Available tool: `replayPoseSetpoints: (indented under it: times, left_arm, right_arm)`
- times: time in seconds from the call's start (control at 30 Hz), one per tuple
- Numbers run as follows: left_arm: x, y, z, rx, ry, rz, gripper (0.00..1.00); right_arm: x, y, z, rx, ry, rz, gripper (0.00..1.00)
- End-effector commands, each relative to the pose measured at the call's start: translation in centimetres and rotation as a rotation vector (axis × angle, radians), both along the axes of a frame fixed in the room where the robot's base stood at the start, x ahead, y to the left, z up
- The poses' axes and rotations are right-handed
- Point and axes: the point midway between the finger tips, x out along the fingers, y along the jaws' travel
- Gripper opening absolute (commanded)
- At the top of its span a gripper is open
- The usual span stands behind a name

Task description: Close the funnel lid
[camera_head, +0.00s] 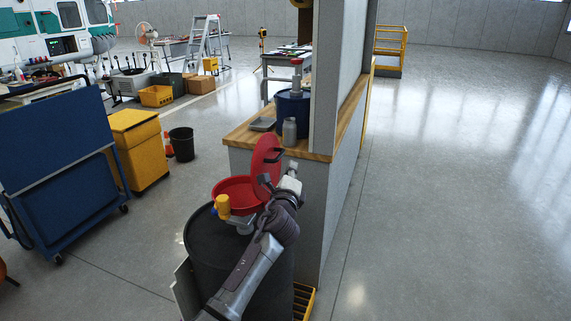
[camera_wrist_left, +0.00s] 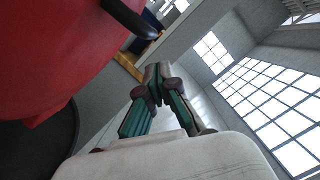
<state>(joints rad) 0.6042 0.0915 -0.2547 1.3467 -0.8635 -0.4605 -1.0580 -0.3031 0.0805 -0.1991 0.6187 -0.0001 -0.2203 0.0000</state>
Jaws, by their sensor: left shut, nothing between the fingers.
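The red funnel (camera_head: 226,184) sits on top of a black drum (camera_head: 210,240), with a yellow part (camera_head: 222,205) on its near side. Its red lid (camera_head: 264,158) stands up, open, on the right side of the bowl and bears a dark handle (camera_head: 276,155). My left gripper (camera_head: 292,168) is beside the lid on its right, its fingers shut and empty. In the left wrist view the gripper (camera_wrist_left: 158,82) shows closed teal fingers, with the red surface (camera_wrist_left: 50,50) and a black handle (camera_wrist_left: 130,18) at upper left. I cannot tell whether the gripper touches the lid. My right gripper is out of view.
A wood-topped counter with a grey wall (camera_head: 320,158) stands close behind and right of the drum, holding a blue container (camera_head: 292,115) and a grey bottle (camera_head: 289,132). A blue cart (camera_head: 60,165) and yellow cabinet (camera_head: 138,150) stand left. Floor at right is clear.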

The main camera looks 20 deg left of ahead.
Motion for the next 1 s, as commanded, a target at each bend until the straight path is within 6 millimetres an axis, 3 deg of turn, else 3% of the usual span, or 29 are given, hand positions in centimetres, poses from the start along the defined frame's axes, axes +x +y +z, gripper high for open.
replayPoseSetpoints:
  times: [0.2,0.7,1.0]
  left_arm:
    - [0.0,1.6,1.0,0.001,0.001,-0.001,0.00]
    - [0.0,1.9,1.1,-0.009,0.001,-0.001,0.00]
    - [0.1,3.6,2.0,-0.133,0.005,0.001,0.00]
  right_arm:
    - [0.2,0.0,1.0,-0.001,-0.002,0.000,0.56]
    - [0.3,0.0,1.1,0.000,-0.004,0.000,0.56]
    - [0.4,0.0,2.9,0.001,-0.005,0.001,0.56]
